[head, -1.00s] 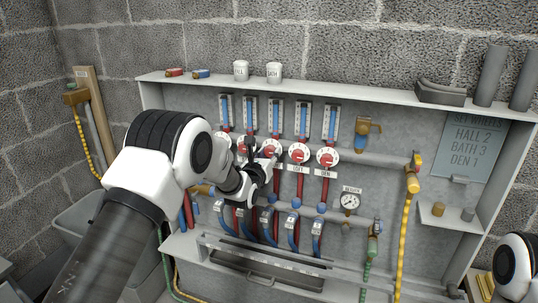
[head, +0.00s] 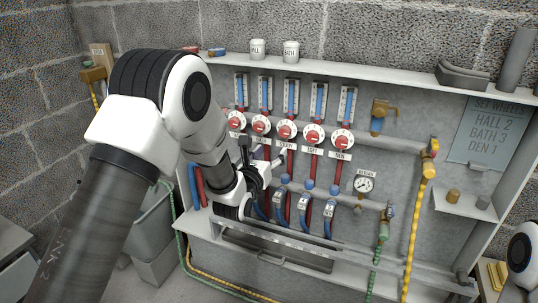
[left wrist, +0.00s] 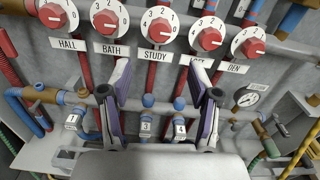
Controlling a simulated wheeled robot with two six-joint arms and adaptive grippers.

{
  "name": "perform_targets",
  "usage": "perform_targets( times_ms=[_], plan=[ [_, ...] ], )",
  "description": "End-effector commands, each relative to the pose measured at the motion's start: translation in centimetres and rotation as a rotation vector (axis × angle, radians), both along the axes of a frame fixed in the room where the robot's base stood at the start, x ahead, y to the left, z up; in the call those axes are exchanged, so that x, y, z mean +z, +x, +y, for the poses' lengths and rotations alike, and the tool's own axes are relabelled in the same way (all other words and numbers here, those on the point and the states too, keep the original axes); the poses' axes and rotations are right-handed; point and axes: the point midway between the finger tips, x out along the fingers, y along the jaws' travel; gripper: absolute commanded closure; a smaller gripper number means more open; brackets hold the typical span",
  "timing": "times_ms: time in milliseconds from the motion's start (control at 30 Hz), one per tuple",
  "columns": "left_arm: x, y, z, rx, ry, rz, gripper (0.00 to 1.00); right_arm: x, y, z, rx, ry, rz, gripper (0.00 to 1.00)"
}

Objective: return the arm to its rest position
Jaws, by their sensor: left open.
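My left gripper (head: 260,157) is open and empty, in front of the manifold cabinet and just below the row of dials. In the left wrist view its two fingers (left wrist: 161,95) stand wide apart, with nothing between them but pipework behind. The white dials with red knobs sit above the fingertips, such as the study dial (head: 287,131), which also shows in the wrist view (left wrist: 160,25). The fingers look apart from the dials. My left arm fills the left of the head view. Only a part of my right arm shows at the right edge; its gripper is out of view.
The cabinet's lower ledge (head: 345,262) juts out below the gripper. Blue and red pipes and a gauge (head: 363,184) are close to the right. Two white pots (head: 291,52) stand on the top shelf. A grey bin (head: 152,235) stands at the left.

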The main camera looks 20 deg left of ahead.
Motion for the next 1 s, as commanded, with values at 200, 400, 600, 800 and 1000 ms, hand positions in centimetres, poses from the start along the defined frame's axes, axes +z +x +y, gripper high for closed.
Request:
perform_targets(
  times_ms=[200, 400, 600, 800, 1000],
  plan=[
    [0.0, -0.9, 0.0, 0.000, 0.000, 0.000, 0.38, 0.0, 0.0, 0.0, 0.000, 0.000, 0.000, 0.32],
    [0.0, -0.8, 0.0, 0.000, 0.001, 0.000, 0.38, 0.0, 0.0, 0.0, 0.000, 0.000, 0.000, 0.32],
    [-2.1, -1.1, 0.0, 0.000, 0.000, 0.032, 0.38, 0.0, 0.0, 0.0, 0.000, 0.000, 0.000, 0.32],
    [-15.1, -5.8, 0.5, 0.011, -0.008, 0.283, 0.38, 0.0, 0.0, 0.0, 0.000, 0.000, 0.000, 0.32],
    [-29.0, -17.8, 1.1, 0.179, -0.410, 0.709, 0.38, 0.0, 0.0, 0.0, 0.000, 0.000, 0.000, 0.32]
  ],
)
